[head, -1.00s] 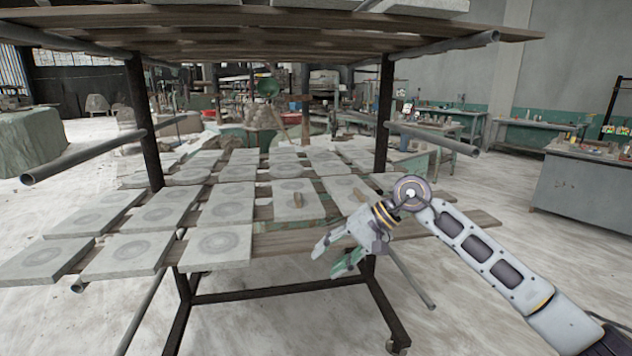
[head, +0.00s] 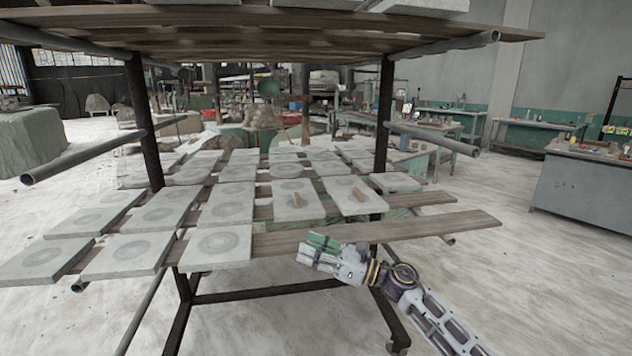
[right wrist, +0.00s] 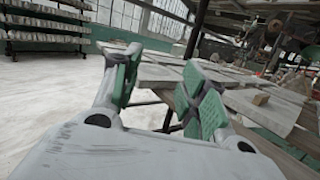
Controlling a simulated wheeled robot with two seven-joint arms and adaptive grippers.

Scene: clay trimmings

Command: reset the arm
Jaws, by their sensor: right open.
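My right gripper (head: 318,251) is at the front edge of the rack's lower shelf, near the bare end of the front plank (head: 420,228). In the right wrist view its green-padded fingers (right wrist: 158,95) stand apart with nothing between them. Grey square tiles (head: 219,243) with round marks lie in rows on the shelf, left of and beyond the gripper. Small tan clay pieces (head: 296,200) lie on two of the tiles; one piece also shows in the right wrist view (right wrist: 261,99). My left gripper is not in view.
The rack has dark uprights (head: 386,110) and projecting grey pipes (head: 432,138). An upper plank shelf (head: 250,42) hangs over the tiles. A grey workbench (head: 590,190) stands at the right. The pale floor (head: 520,280) right of the rack is clear.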

